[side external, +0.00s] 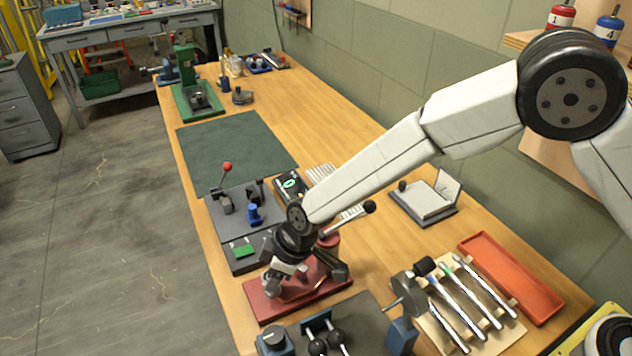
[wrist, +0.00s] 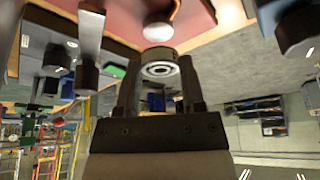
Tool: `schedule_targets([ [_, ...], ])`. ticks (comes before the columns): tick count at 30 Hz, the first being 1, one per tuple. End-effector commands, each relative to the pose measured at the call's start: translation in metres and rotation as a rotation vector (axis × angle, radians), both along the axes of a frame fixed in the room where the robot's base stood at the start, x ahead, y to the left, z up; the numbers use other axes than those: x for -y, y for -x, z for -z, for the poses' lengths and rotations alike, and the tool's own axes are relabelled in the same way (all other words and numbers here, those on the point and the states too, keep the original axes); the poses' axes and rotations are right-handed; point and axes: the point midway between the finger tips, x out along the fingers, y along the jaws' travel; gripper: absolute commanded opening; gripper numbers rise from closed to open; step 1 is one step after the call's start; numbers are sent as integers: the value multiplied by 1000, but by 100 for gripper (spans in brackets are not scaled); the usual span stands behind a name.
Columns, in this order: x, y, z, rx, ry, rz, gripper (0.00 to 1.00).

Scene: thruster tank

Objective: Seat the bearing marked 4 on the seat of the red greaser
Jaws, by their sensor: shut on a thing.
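The red greaser (side external: 262,304) stands near the front edge of the bench in the side view, with a red base and a lever with a black knob. Its red base (wrist: 122,14) fills the top of the wrist view, with a pale round part (wrist: 157,30) on it. My gripper (side external: 279,283) is low over the greaser's base. In the wrist view, my gripper (wrist: 159,72) is shut on a ring-shaped bearing (wrist: 160,65), its round face toward the camera. The bearing appears just short of the pale part; contact cannot be told. Its number is not readable.
A dark fixture with a green block (side external: 243,250) stands left of the greaser. A grey plate with black knobs (side external: 335,341) and a rack of metal rods (side external: 470,305) lie to its right. An orange tray (side external: 510,277) is beyond. The green mat (side external: 235,145) is bare.

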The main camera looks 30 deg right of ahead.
Motion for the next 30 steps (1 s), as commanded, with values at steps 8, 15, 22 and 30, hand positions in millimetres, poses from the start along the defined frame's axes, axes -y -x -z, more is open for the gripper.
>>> schedule_targets([
  [8, 0, 0, 14, -1, 1, 0, 0],
  [15, 0, 0, 21, 0, 0, -1, 0],
  [22, 0, 0, 22, 1, 0, 0, 0],
  [30, 0, 0, 22, 1, 1, 0, 76],
])
